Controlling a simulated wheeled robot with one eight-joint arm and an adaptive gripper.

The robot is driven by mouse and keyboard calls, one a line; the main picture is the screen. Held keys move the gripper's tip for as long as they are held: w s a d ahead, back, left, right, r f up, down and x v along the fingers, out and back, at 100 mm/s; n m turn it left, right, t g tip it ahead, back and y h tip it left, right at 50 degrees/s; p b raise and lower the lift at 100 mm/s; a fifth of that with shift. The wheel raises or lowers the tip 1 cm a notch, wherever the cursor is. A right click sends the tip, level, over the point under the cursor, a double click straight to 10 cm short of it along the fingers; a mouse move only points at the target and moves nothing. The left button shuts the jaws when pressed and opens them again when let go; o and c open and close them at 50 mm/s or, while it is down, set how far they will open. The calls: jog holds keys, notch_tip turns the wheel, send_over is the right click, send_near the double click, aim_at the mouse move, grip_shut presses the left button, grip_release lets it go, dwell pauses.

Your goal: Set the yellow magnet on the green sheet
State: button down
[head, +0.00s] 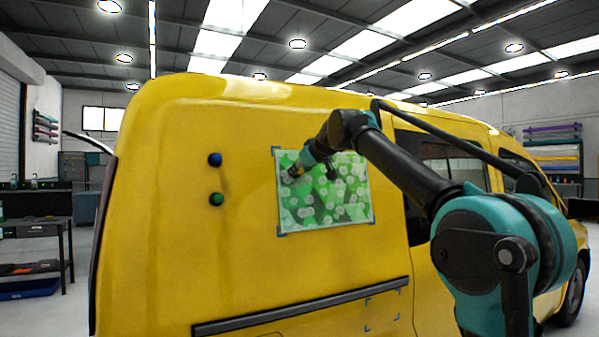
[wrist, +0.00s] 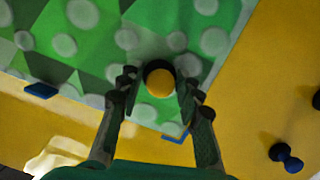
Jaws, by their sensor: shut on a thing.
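The green sheet (head: 325,208) with pale dots lies flat on the side of the yellow van. It also fills the upper part of the wrist view (wrist: 60,75). My gripper (head: 296,172) is at the sheet's upper left area. In the wrist view, my gripper (wrist: 160,88) has its two fingers on either side of the yellow magnet (wrist: 160,83), shut on it. The magnet has a yellow face and a dark rim, and it is in front of the sheet near one edge. Whether it touches the sheet cannot be told.
A blue magnet (head: 215,159) and a dark green magnet (head: 216,199) sit on the yellow van (head: 170,260) left of the sheet. Blue corner marks frame the sheet. A dark trim strip (head: 300,306) runs below. The panel between magnets and sheet is clear.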

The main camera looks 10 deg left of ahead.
jog(key=c, duration=1)
grip_release()
jog(key=shift+o, duration=0.2)
jog(key=v, duration=1.2)
